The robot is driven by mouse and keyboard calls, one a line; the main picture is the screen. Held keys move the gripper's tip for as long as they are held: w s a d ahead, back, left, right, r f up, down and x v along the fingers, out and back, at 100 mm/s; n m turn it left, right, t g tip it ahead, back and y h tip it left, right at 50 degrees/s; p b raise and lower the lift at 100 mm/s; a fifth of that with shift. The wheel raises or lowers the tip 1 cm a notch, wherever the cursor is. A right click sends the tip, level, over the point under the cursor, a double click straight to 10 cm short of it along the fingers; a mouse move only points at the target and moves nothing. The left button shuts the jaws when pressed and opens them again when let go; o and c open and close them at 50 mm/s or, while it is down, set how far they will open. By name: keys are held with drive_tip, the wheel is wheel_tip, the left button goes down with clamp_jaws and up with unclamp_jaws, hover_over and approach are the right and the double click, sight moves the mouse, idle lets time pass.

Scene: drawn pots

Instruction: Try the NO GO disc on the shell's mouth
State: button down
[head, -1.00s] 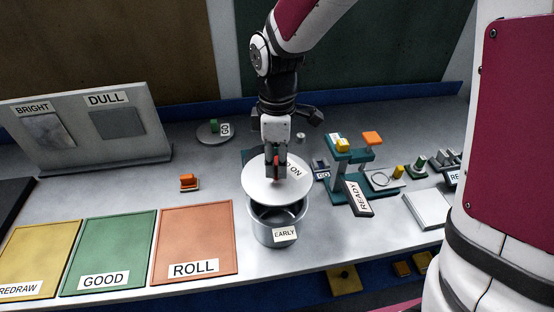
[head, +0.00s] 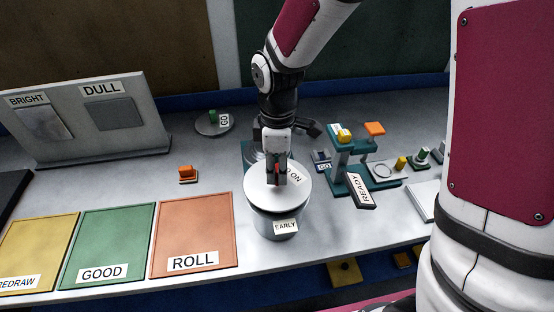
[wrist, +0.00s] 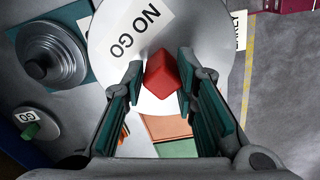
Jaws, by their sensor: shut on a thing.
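The NO GO disc (head: 258,198) is a flat pale grey round plate with a red knob. My gripper (head: 278,174) is shut on the red knob (wrist: 163,82), with a finger on each side of it. The shell (head: 264,224) is a grey metal pot marked EARLY, standing on the bench's front part. The disc lies level over the shell's mouth and hides it. Whether it touches the rim or hangs just above it, I cannot tell. In the wrist view the disc (wrist: 205,45) hides most of the shell.
The GO disc (head: 226,127), with a green knob, lies behind to the left. A stepped grey round piece (wrist: 62,65) on a teal base stands behind the shell. A teal stand (head: 340,165) marked READY is to the right. An orange ROLL mat (head: 195,225) lies left.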

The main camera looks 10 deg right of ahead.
sight(277, 167)
drive_tip(key=shift+f, duration=0.3)
drive_tip(key=shift+f, duration=0.65)
idle(0.6)
drive_tip(key=c, duration=1.2)
unclamp_jaws()
wheel_tip(277, 167, up, 12)
